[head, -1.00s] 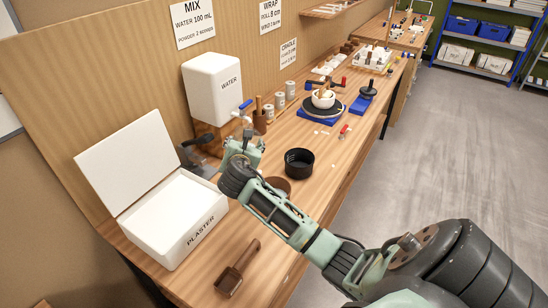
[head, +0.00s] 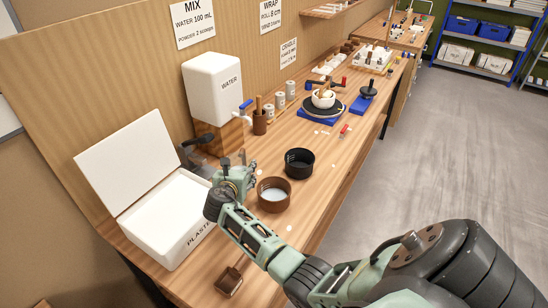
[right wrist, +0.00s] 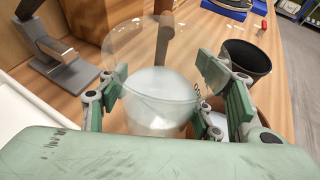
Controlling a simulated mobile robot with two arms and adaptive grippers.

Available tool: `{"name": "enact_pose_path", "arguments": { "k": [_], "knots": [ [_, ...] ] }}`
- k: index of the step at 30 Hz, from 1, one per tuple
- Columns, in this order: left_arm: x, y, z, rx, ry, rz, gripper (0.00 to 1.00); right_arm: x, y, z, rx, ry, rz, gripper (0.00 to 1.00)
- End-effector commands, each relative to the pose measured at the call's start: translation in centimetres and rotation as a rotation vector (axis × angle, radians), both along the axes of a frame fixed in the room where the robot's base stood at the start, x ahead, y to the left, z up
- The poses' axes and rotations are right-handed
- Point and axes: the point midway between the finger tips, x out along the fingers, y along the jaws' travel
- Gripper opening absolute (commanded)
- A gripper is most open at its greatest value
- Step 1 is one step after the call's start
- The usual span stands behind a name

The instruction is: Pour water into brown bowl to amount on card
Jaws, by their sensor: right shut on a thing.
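The brown bowl (head: 273,206) stands on the bench just right of my right gripper (head: 240,176). Its inside shows a pale, bluish-white surface. In the right wrist view my right gripper (right wrist: 165,95) is shut around a clear beaker (right wrist: 135,60) with pale liquid low in it; the level against its marks is not readable. The bowl is mostly hidden there behind a finger. The MIX card (head: 193,22) on the wall reads water 100 mL, powder 2 scoops. The white WATER tank (head: 213,88) with a blue-handled tap stands behind. My left gripper is not in view.
A black bowl (head: 299,163) stands just beyond the brown one. The open white PLASTER box (head: 170,235) is at left, a wooden scoop (head: 229,281) in front. A grey stand (right wrist: 62,62) is left of the beaker. The bench's right edge is close to the bowls.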

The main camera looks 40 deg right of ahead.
Motion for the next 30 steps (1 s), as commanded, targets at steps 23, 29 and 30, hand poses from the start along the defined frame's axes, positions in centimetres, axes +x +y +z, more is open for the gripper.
{"name": "enact_pose_path", "arguments": {
  "k": [23,29,30],
  "knots": [
    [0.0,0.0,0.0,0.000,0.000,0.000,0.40,0.0,0.0,5.1,0.001,-0.002,0.000,0.13],
    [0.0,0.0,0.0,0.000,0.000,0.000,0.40,-0.3,0.2,5.0,0.001,-0.002,0.000,0.13],
    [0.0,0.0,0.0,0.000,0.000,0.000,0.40,-0.6,0.4,4.9,0.001,-0.001,0.001,0.13]
  ]
}}
